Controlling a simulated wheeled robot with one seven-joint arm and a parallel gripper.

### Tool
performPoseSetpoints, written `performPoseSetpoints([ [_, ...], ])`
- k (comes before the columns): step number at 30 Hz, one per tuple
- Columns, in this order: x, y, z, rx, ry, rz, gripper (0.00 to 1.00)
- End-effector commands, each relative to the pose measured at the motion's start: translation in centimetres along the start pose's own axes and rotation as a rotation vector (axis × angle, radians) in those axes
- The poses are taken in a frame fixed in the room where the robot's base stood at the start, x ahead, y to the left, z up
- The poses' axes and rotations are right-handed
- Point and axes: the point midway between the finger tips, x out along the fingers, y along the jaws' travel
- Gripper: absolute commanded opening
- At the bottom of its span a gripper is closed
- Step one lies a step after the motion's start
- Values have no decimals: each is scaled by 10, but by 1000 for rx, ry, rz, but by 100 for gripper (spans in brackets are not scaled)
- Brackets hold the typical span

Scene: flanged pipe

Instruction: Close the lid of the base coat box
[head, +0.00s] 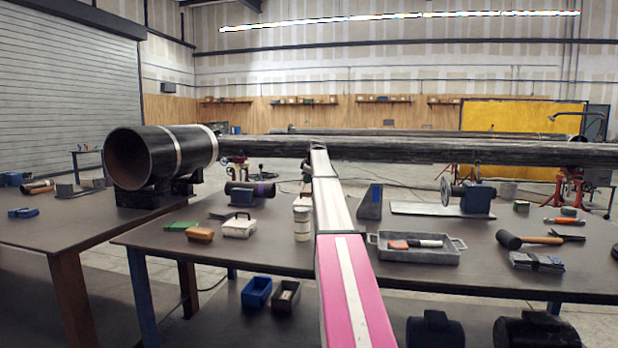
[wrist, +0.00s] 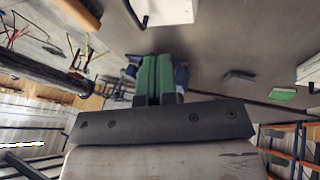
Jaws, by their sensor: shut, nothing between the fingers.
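No label reading base coat is legible, so I cannot tell for sure which box it is. A small white box (head: 239,228) with a dark handle stands on the middle table in the head view, left of my arm; its lid position is too small to tell. A tan box (head: 200,235) and a flat green item (head: 181,226) lie left of it. In the wrist view my gripper (wrist: 160,60) has its green fingers together, empty, above the table. A white object (wrist: 168,10) with a black bar shows at the top edge, apart from the fingers.
A white canister (head: 302,222) stands beside my arm. A grey tray (head: 417,254) with tools, a mallet (head: 509,240) and a vise (head: 478,197) are to the right. A large black pipe (head: 150,158) is at left. Blue bin (head: 256,292) is below the table.

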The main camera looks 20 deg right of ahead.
Motion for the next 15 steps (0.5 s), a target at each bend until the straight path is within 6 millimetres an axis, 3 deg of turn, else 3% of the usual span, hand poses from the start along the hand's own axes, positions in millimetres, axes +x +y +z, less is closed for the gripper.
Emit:
performPoseSetpoints([
  [9, 60, 1, 0, -1, -1, -2, 0],
  [15, 77, 22, 4, -1, -1, 0, 0],
])
